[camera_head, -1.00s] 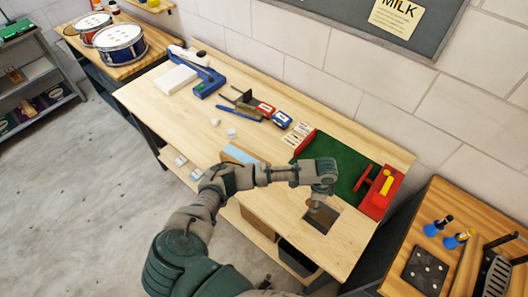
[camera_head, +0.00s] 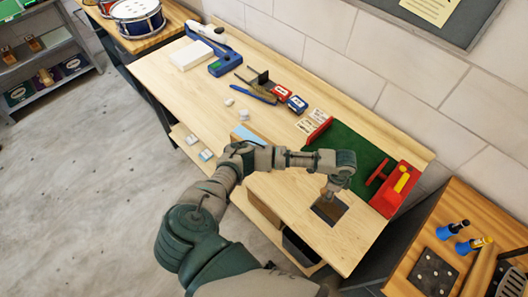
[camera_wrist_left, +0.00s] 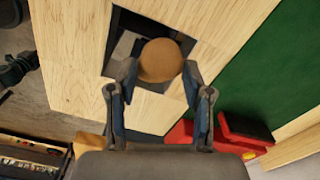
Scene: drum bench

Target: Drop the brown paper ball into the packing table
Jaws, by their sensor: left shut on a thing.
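The brown paper ball (camera_wrist_left: 160,61) sits between the fingertips of my left gripper (camera_wrist_left: 160,76) in the left wrist view. The gripper is shut on it. Ball and fingers are over a dark square opening (camera_wrist_left: 126,22) in the wooden packing table (camera_wrist_left: 70,60). In the head view my left gripper (camera_head: 329,194) points down over the same opening (camera_head: 330,210), near the front right part of the table (camera_head: 290,211). The ball is hard to make out there, mostly hidden by the gripper. My right gripper is not in view.
A green mat (camera_head: 345,140) and a red block with a yellow bar (camera_head: 398,187) lie just behind the opening. Farther left are a blue tool (camera_head: 225,66), a white box (camera_head: 190,55) and small red and blue boxes (camera_head: 297,103). A black bin (camera_head: 300,247) sits below the front edge.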

